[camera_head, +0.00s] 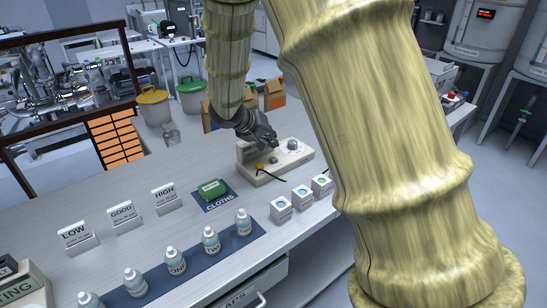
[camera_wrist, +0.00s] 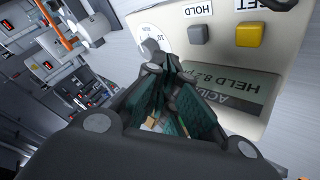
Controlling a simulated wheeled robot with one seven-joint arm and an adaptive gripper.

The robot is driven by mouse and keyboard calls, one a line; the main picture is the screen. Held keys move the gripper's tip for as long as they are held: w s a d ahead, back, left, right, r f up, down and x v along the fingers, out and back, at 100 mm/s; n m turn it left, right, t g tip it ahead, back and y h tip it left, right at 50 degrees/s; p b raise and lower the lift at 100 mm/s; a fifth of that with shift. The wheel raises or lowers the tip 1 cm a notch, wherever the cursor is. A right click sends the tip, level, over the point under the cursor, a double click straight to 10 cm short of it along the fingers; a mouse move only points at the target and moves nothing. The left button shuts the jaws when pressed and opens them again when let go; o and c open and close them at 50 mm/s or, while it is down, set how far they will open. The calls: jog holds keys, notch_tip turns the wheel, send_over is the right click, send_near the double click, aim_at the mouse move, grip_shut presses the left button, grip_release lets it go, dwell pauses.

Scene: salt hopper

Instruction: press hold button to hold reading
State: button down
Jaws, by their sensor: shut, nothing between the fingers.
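A cream meter (camera_head: 292,160) stands on the bench, and its panel fills the upper right of the wrist view (camera_wrist: 276,55). A grey button (camera_wrist: 198,34) sits under the label HOLD, with a yellow button (camera_wrist: 249,34) beside it under a partly cut-off label. The display (camera_wrist: 230,88) shows ACID and HELD 8.2, with the rest of the reading hidden or cut off. My gripper (camera_head: 270,143) is shut and empty over the meter. In the wrist view its fingertips (camera_wrist: 172,65) appear near the grey button, apart from it in the picture; I cannot tell the height gap.
Several white bottles (camera_head: 175,261) stand on a blue mat left of the meter. LOW, GOOD and HIGH signs (camera_head: 124,217) stand behind them. A green cloth pack (camera_head: 212,190) and small white boxes (camera_head: 302,196) are near the meter.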

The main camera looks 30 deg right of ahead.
jog(key=shift+r+p, duration=0.35)
jog(key=shift+r, duration=0.85)
